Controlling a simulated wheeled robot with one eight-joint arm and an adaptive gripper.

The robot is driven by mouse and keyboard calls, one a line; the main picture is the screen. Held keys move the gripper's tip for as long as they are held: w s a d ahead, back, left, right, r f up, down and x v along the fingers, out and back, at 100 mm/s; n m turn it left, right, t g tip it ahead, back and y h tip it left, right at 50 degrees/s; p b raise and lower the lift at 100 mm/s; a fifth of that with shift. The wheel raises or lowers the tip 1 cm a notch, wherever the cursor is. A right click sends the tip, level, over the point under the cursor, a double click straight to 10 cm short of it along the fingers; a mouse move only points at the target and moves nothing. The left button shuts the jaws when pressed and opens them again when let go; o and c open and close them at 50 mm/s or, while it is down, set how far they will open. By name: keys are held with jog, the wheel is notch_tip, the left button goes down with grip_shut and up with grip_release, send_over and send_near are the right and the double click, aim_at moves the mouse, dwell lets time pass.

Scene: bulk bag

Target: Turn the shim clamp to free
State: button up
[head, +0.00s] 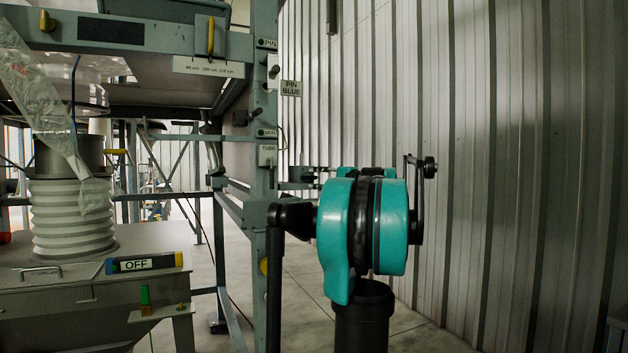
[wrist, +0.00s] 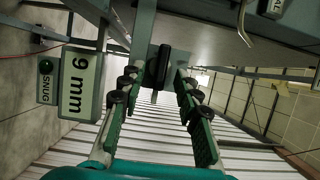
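In the wrist view, a black upright handle (wrist: 163,66) on a grey post (wrist: 143,25) lies straight ahead; it looks like the shim clamp's lever. In the head view my teal arm covers most of my gripper, and I cannot make out the clamp clearly.
A hopper table (head: 70,265) with an "OFF" switch box (head: 145,263) and a ribbed spout (head: 72,215) stands at left. A corrugated wall (head: 520,150) closes off the right. Floor shows between.

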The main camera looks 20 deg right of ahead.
jog(key=v, duration=1)
jog(key=shift+s, duration=0.25)
jog(key=shift+d, duration=0.1)
